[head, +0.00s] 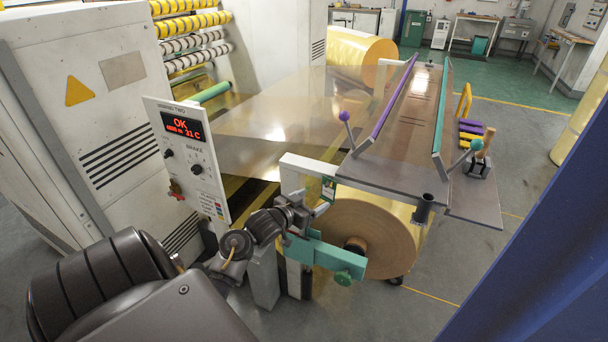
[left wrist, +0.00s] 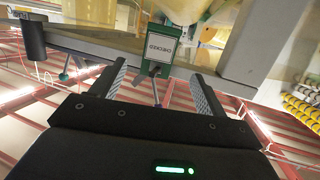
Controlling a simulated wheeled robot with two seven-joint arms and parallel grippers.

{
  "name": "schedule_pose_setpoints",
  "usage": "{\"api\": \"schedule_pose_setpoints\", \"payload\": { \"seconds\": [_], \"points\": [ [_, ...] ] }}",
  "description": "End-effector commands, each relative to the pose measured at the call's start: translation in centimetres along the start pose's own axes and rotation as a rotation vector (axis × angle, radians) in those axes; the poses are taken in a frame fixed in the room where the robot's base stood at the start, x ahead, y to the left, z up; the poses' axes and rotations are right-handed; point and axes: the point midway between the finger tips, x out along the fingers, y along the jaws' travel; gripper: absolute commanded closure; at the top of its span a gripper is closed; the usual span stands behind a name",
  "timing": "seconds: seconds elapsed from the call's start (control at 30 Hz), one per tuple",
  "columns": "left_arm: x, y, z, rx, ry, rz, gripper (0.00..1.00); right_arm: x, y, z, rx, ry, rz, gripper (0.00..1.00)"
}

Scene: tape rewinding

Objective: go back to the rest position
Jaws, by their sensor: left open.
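My left arm comes in from the lower left in the head view. Its gripper (head: 308,207) is beside the grey frame (head: 310,168) at the front of the machine, near a small green tag (head: 328,189). In the left wrist view the two fingers stand apart, so the gripper (left wrist: 160,78) is open. The green tag (left wrist: 161,49) shows beyond the fingertips, with a thin rod below it between the fingers. I cannot tell whether a finger touches anything. My right gripper is not in view.
The control panel (head: 188,155) reading "OK" stands left of my gripper. A large tape roll (head: 380,232) and a teal bracket (head: 325,256) are close below and right. The long table (head: 410,110) lies beyond. A blue surface (head: 540,260) fills the lower right.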

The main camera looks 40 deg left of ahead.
Motion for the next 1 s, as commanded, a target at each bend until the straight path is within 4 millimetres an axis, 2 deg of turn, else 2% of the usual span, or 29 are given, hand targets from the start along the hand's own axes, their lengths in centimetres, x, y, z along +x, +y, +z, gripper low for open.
{"api": "schedule_pose_setpoints", "payload": {
  "seconds": [0.1,0.3,0.8,0.87,0.97,1.0],
  "points": [
    [-2.0,0.0,0.1,0.004,-0.002,0.001,0.26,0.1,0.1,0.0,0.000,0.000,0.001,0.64],
    [-3.8,0.0,0.0,0.002,-0.001,0.001,0.26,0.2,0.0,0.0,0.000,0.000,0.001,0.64],
    [-3.9,-0.1,-0.3,0.046,0.016,-0.001,0.26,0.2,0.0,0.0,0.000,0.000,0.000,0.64],
    [-3.2,-1.2,1.5,0.052,-0.005,-0.024,0.26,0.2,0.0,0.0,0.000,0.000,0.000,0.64],
    [-1.6,-1.4,7.2,0.037,-0.087,-0.034,0.26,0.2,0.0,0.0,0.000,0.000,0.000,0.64],
    [-1.1,-1.2,10.1,0.029,-0.131,-0.035,0.26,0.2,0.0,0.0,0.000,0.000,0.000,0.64]
  ]
}}
